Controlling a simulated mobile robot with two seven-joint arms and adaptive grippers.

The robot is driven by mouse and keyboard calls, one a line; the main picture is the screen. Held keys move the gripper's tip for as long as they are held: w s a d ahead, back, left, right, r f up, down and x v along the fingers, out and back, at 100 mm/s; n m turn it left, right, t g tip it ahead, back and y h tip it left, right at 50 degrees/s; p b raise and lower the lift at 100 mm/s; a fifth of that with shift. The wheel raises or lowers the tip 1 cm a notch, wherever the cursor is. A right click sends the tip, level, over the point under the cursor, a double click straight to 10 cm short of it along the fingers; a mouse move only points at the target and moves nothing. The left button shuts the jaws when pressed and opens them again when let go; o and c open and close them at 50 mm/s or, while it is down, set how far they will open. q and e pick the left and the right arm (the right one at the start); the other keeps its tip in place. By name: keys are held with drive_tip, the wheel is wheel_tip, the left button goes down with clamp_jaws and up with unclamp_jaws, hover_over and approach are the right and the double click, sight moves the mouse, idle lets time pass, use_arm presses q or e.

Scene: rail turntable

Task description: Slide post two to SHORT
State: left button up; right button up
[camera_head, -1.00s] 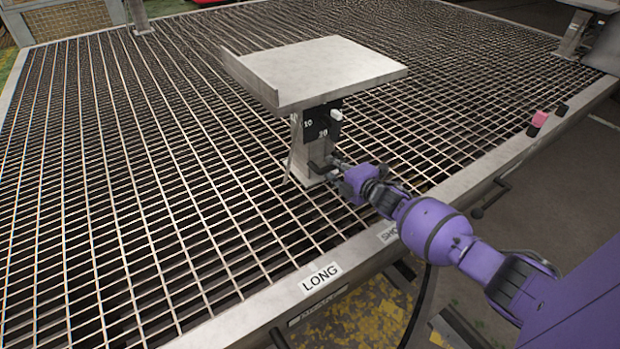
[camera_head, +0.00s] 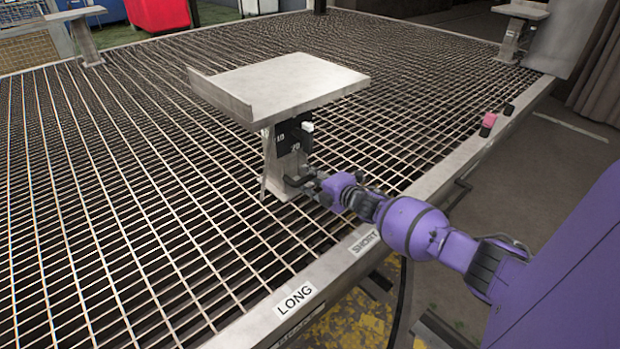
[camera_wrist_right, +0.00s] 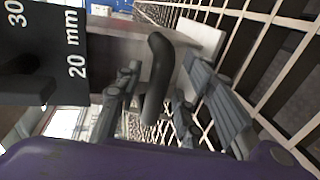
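The post (camera_head: 272,165) stands upright on the grating and carries a flat grey plate (camera_head: 285,82) with a raised left lip. A black panel with size marks (camera_head: 290,135) is on its side, with "20 mm" readable in the right wrist view (camera_wrist_right: 72,55). A black handle (camera_wrist_right: 158,75) sticks out low on the post. My right gripper (camera_head: 308,184) is at the post's foot; in the wrist view its fingers (camera_wrist_right: 160,95) are apart, with the handle between them. The SHORT label (camera_head: 365,243) and the LONG label (camera_head: 295,298) are on the front rim. My left gripper is out of view.
The metal grating (camera_head: 120,200) is open around the post. Other posts stand at the far left (camera_head: 88,45) and far right (camera_head: 515,38). A red bin (camera_head: 158,14) is behind.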

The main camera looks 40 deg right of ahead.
drive_tip(key=shift+a, duration=0.1)
drive_tip(key=v, duration=1.2)
idle(0.4)
